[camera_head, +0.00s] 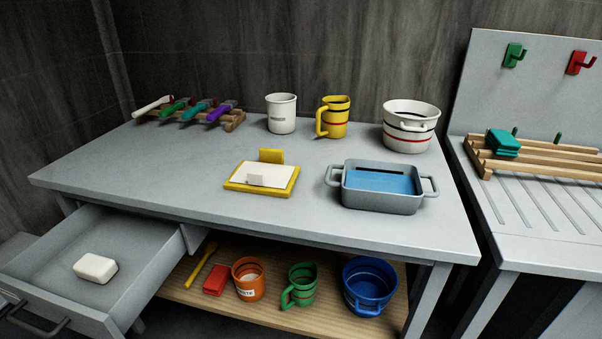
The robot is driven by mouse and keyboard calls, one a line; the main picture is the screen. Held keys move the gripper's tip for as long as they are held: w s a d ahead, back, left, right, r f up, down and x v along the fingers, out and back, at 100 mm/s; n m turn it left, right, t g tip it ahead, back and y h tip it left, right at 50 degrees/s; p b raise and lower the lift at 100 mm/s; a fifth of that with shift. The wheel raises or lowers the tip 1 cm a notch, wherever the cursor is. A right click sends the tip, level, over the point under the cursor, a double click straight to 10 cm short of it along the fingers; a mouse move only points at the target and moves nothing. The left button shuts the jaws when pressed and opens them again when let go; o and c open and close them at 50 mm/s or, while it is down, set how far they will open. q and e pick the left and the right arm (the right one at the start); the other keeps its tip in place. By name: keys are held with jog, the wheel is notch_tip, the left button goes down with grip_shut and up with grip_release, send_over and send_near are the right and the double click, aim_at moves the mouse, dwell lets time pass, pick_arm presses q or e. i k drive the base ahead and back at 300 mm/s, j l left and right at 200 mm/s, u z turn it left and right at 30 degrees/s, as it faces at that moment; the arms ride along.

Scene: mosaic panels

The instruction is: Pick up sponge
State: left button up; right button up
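A teal block that looks like a sponge (502,142) lies on the wooden drying rack (530,157) at the right. A white rounded block (95,267), which could be soap or a sponge, lies in the open drawer (50,245) at the lower left. A red block (215,280) lies on the lower wooden shelf (180,285). I cannot tell for certain which block is the task's sponge. Neither of my grippers is in view.
The grey table (200,160) holds a white mug (281,112), yellow mug (337,115), white pot (411,130), yellow-framed tray (235,186) and grey basin (382,200) of blue water. Several mugs and a blue pot (370,290) stand below. The front left tabletop is clear.

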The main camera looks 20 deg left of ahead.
aim_at(99, 269)
jog(key=u, duration=1.9)
jog(key=i+j+z, duration=0.6)
jog(key=i+j, duration=0.25)
jog(key=j, duration=0.1)
